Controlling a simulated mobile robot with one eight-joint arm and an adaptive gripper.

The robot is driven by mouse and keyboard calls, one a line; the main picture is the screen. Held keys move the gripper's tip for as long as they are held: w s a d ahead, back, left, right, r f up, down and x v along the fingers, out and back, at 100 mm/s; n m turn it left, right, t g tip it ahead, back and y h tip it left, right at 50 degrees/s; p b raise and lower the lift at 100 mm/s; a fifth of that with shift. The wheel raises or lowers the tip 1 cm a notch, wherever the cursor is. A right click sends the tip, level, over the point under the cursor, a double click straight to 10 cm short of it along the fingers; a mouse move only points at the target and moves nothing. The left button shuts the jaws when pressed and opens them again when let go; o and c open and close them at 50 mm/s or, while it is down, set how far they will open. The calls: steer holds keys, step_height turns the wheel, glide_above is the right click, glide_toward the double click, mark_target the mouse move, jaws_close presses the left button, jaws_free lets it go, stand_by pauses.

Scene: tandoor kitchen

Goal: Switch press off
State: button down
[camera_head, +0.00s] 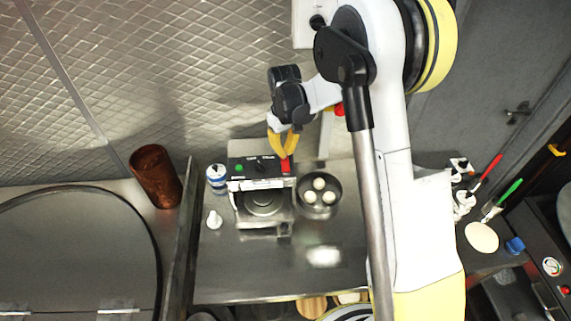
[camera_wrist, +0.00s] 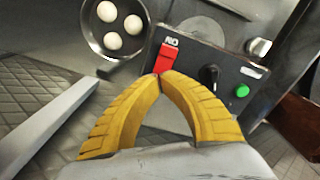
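The press (camera_head: 262,204) stands on the steel counter in the head view, with a dark control panel along its back edge. In the wrist view the control panel (camera_wrist: 220,80) carries a red switch (camera_wrist: 166,58), a black knob (camera_wrist: 208,75) and a lit-looking green button (camera_wrist: 242,91). My gripper (camera_wrist: 160,76) has its yellow fingertips together, at the lower end of the red switch. I cannot tell whether they touch it. In the head view my gripper (camera_head: 283,155) is at the right end of the panel, by the red switch (camera_head: 286,166). Nothing shows between the fingertips.
A pan with several white balls (camera_head: 319,196) stands right of the press. A blue-and-white can (camera_head: 216,176) and a small white item (camera_head: 214,220) stand left of it. A copper-coloured cup (camera_head: 155,175) is farther left. The counter in front of the press is mostly clear.

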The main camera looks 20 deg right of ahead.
mark_target(285, 158)
steer(key=shift+f+b, duration=0.9)
steer(key=shift+f, duration=0.2)
stand_by(0.3)
steer(key=shift+r, duration=0.1)
steer(key=shift+r+p, duration=1.75)
steer(key=shift+r, duration=1.7)
steer(key=shift+s, duration=0.1)
